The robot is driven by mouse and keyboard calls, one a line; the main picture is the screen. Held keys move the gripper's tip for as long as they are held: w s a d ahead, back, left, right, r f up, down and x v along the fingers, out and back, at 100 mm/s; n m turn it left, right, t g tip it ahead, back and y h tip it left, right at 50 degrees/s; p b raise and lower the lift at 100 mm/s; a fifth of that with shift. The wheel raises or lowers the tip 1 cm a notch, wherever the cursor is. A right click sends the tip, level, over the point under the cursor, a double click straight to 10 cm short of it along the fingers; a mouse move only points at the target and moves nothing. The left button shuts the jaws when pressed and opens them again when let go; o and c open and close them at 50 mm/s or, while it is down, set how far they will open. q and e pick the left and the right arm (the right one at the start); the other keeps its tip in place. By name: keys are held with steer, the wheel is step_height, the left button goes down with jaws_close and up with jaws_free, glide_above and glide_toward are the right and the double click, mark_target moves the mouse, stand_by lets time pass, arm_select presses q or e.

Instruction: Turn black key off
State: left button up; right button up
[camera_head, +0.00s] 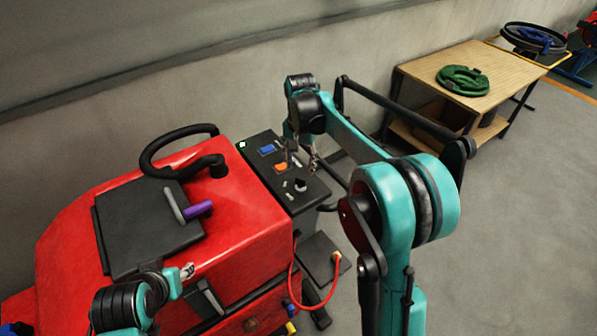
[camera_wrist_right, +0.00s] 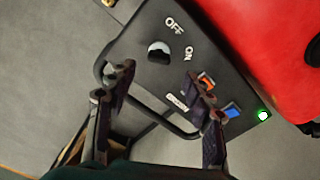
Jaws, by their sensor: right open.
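The black key (camera_head: 300,185) sits on the dark control panel (camera_head: 262,136) of the red scrubber. In the right wrist view the key (camera_wrist_right: 158,54) is a black knob with a pale top, beside the printed words OFF and ON. Which word it points to is unclear. My right gripper (camera_head: 301,160) hangs over the panel, close to the key; in its wrist view the gripper (camera_wrist_right: 160,88) has its fingers wide apart with nothing between them, and the key lies beyond the fingertips. My left gripper (camera_head: 186,271) is low beside the red body; its jaws are too small to judge.
An orange switch (camera_head: 281,167), a blue switch (camera_head: 267,149) and a lit green lamp (camera_head: 242,145) share the panel. A black steering loop (camera_head: 180,140) and a purple-handled lever (camera_head: 198,209) are to the left. A wooden table (camera_head: 420,68) with a green hose (camera_head: 463,80) stands behind right.

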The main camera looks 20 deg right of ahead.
mark_target(300, 179)
step_height(300, 179, down, 6)
steer(key=shift+s+r+b, duration=0.1)
steer(key=shift+b, duration=0.25)
steer(key=shift+s, duration=0.1)
steer(key=c, duration=1.2)
